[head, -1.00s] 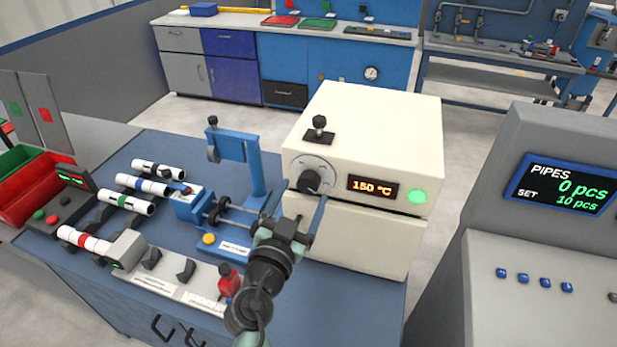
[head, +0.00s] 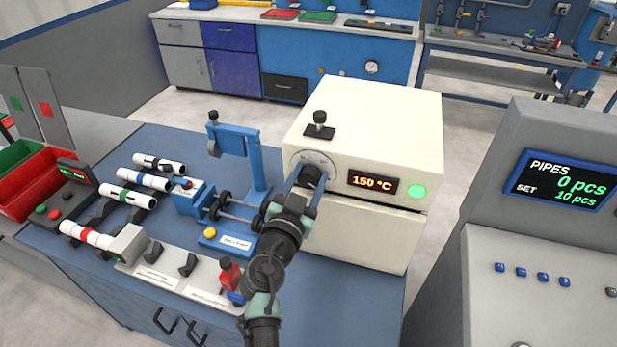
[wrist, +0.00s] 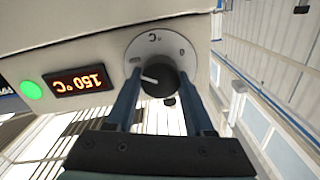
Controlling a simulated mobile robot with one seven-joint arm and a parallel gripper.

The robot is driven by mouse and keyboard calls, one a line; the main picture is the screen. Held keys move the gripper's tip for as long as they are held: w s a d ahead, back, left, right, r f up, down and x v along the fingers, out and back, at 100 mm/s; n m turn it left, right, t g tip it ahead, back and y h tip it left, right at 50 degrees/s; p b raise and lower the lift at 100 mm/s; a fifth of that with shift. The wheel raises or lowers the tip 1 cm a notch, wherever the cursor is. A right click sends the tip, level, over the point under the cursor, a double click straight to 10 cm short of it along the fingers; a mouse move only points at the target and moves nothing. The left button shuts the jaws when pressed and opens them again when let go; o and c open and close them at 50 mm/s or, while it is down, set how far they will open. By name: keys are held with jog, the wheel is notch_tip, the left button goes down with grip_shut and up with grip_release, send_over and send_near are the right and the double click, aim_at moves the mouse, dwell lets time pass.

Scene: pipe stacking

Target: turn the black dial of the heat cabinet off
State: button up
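The heat cabinet (head: 405,130) is a cream box on the blue bench, with a lit display (head: 373,183) reading 150 °C and a lit green lamp (head: 416,192). Its black dial (head: 312,174) is on the front face at the left; it also shows in the wrist view (wrist: 160,78), with a white pointer mark on a grey scale plate. My gripper (head: 304,187) is at the dial. In the wrist view the two blue fingers (wrist: 160,92) stand apart, one on each side of the dial. I cannot tell whether they touch it.
A blue stand (head: 250,165) with rollers is just left of my arm. Several white pipes with coloured bands (head: 128,195) lie on holders further left. A grey console (head: 560,150) with a PIPES screen stands at the right.

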grip_shut()
